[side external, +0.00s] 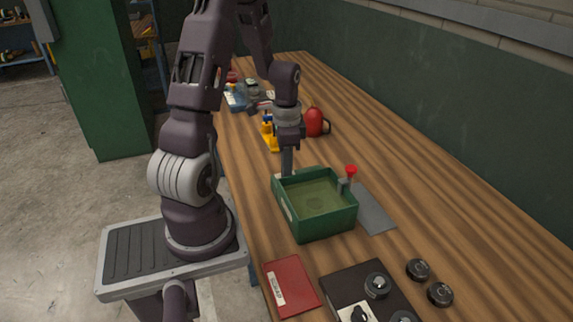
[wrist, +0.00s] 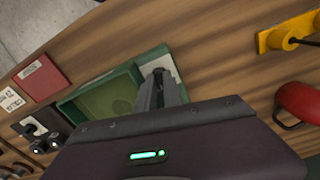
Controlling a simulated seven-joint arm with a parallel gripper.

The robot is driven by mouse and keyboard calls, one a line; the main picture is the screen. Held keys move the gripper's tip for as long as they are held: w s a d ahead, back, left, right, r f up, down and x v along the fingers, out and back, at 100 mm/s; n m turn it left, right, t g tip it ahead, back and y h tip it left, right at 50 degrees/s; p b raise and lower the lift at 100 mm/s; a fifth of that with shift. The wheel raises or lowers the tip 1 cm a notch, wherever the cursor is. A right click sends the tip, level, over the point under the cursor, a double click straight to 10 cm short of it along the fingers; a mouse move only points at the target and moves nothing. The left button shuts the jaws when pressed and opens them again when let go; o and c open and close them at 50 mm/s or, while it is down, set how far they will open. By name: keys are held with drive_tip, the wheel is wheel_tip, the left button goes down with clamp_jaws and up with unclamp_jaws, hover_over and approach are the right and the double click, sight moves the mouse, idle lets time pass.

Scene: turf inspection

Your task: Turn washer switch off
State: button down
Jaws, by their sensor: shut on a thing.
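A green open box (side external: 325,228) stands on the wooden bench, and it also shows in the wrist view (wrist: 108,98). A small pale plate (wrist: 168,63) lies at its far side in the side view, right at my fingertips. My gripper (side external: 287,172) points straight down there, beside the box's far left corner. In the wrist view my fingers (wrist: 158,76) are closed together over the plate. They hold a small part, which I take to be the washer switch; the fingers hide it, and its position cannot be read.
A red-topped lever (side external: 351,171) stands at the box's right side by a grey plate (side external: 375,212). A dark knob panel (side external: 345,283) and a red booklet (side external: 290,287) lie nearer. A red rounded object (side external: 315,122) and a yellow item (side external: 270,141) stand beyond my gripper.

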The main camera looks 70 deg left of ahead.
drive_tip(key=shift+n, duration=1.1)
drive_tip(key=shift+w, duration=0.1)
drive_tip(key=c, duration=1.5)
unclamp_jaws()
wheel_tip(320, 180, up, 7)
drive_tip(key=shift+r, duration=0.1)
